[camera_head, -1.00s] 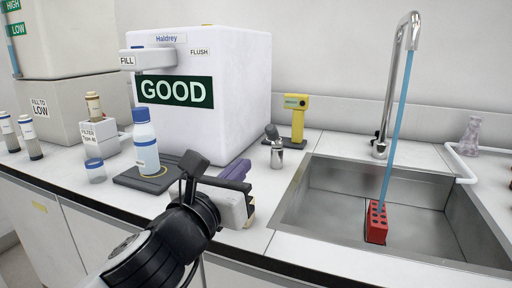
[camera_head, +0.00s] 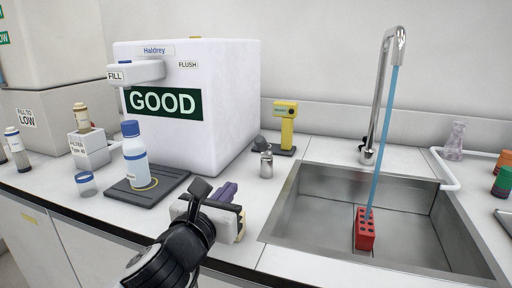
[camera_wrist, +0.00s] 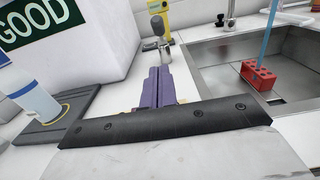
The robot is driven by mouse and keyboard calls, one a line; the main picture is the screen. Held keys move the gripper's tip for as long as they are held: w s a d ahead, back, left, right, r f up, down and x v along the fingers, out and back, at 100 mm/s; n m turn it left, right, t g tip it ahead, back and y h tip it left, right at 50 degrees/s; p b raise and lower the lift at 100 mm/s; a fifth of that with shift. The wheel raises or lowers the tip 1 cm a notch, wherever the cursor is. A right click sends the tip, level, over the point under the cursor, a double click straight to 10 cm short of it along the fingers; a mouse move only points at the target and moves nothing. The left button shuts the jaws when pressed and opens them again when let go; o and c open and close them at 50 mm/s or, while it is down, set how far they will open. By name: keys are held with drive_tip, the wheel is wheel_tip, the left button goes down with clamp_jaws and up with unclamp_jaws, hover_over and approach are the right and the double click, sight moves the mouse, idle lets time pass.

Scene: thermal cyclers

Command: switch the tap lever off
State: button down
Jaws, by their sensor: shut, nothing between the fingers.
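The tap lever (camera_head: 260,142) is a dark knob on a short metal post (camera_head: 266,164), on the counter left of the sink. The knob tilts up and to the left. It also shows in the wrist view (camera_wrist: 159,25), beyond my fingertips. Water runs in a blue stream (camera_head: 384,135) from the chrome tap (camera_head: 380,95) down to a red rack (camera_head: 364,230) in the sink. My gripper (camera_head: 228,190) has purple fingers, shut and empty. It is over the counter's front part, nearer than the lever and apart from it. The fingers (camera_wrist: 159,82) point toward the post.
A yellow device (camera_head: 287,125) stands just behind the lever. A white machine (camera_head: 220,100) marked GOOD is at the left, with a blue-capped bottle (camera_head: 135,165) on a dark pad (camera_head: 170,190). The sink (camera_head: 320,215) lies to the right. Counter between the lever and sink is clear.

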sight(261, 151)
drive_tip(key=shift+w+r+p, duration=0.4)
drive_tip(key=shift+w+p, duration=0.15)
drive_tip(key=shift+p, duration=0.5)
drive_tip(key=p+x, duration=0.2)
drive_tip(key=x, duration=0.3)
drive_tip(key=p+x, duration=0.2)
drive_tip(key=x, duration=0.3)
drive_tip(key=f+p+x, duration=0.1)
drive_tip(key=p+x, duration=0.1)
drive_tip(key=x, duration=0.3)
drive_tip(key=shift+w+d, duration=0.3)
drive_tip(key=shift+r, duration=0.1)
